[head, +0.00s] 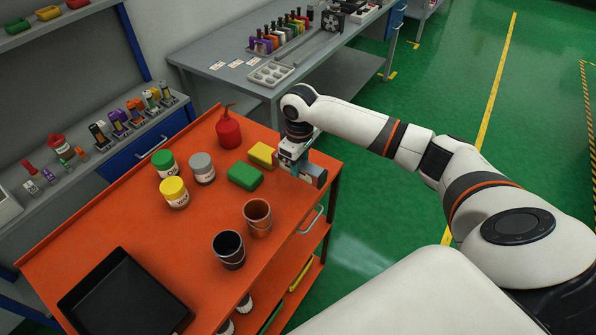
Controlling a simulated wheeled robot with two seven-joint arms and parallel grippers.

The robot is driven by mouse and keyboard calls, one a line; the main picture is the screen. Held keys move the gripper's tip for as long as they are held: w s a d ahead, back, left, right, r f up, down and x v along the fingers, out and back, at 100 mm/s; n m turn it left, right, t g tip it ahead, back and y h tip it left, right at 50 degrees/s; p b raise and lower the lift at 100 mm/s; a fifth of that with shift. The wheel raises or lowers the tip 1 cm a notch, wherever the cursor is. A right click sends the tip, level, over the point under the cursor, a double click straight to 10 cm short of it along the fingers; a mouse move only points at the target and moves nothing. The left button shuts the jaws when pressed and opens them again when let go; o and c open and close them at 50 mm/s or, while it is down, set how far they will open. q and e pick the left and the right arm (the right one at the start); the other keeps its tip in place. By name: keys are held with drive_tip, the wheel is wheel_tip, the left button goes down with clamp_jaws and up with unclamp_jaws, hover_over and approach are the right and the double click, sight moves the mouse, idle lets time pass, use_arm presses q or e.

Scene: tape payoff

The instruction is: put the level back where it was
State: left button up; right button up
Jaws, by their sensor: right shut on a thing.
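My right gripper (298,168) reaches down over the far right part of the orange cart top. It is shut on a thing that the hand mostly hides. A short dark grey bar (315,177) shows at the jaws, near the cart's right edge; it looks like the level. I cannot tell whether it touches the cart top. A yellow block (262,155) and a green block (245,177) lie just left of the gripper. My left gripper is not in view.
The orange cart top (120,225) also holds a red oil can (229,131), green, grey and yellow jars (174,192), a copper cup (257,217), a black cup (229,249) and a black tray (125,295). A grey bench (205,75) stands behind.

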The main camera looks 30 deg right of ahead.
drive_tip(key=shift+f, duration=0.45)
drive_tip(key=f, duration=0.2)
drive_tip(key=shift+w+f+p, duration=0.3)
drive_tip(key=shift+f, duration=0.45)
drive_tip(key=o, duration=1.1)
drive_tip(key=shift+f, duration=0.15)
drive_tip(key=shift+c, duration=0.2)
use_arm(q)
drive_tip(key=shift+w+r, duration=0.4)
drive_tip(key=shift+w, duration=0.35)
use_arm(e)
drive_tip(key=shift+o, duration=0.2)
drive_tip(key=shift+s, duration=0.1)
wheel_tip(320, 180, up, 12)
drive_tip(key=shift+r+b, duration=0.15)
drive_tip(key=shift+b, duration=0.6)
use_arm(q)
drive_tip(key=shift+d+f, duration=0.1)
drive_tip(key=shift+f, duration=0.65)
